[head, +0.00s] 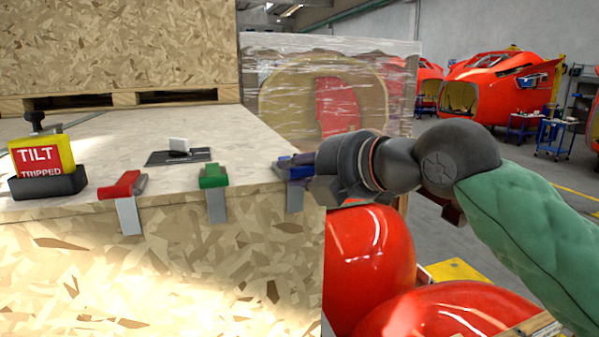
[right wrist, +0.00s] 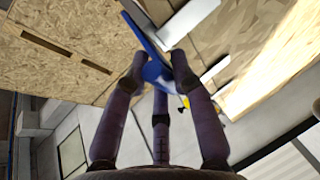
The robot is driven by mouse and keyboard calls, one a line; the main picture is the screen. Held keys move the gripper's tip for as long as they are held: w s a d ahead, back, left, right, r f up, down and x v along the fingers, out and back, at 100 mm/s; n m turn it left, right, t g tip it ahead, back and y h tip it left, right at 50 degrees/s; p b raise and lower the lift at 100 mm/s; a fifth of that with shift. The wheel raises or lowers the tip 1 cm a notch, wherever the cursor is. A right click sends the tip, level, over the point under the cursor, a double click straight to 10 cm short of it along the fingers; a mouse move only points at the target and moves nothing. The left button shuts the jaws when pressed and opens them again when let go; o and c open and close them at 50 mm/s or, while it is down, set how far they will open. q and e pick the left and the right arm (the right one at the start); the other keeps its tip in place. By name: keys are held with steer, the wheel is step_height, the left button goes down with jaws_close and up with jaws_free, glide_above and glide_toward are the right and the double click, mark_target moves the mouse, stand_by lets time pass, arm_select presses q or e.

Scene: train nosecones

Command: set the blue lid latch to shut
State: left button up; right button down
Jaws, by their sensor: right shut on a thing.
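The blue lid latch (head: 291,163) sits at the right end of the front top edge of the wooden crate (head: 270,240), with a pale metal strap hanging down the front face below it. My right gripper (head: 308,166) reaches it from the right and is shut on it, covering its right part. In the right wrist view the blue latch (right wrist: 150,45) runs between the fingertips of my right gripper (right wrist: 160,66). Whether the latch stands at open or shut is hard to tell from here. My left gripper is not in view.
On the same edge are a red latch (head: 122,186) and a green latch (head: 213,177). Red nosecones (head: 368,245) lie below my right arm.

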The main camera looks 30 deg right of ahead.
steer(key=shift+a+f, duration=0.1)
steer(key=shift+f, duration=0.1)
steer(key=c, duration=1)
jaws_free()
steer(key=shift+s+r, duration=0.1)
steer(key=shift+s+r, duration=0.15)
steer(key=shift+s, duration=0.15)
steer(key=v, duration=1.1)
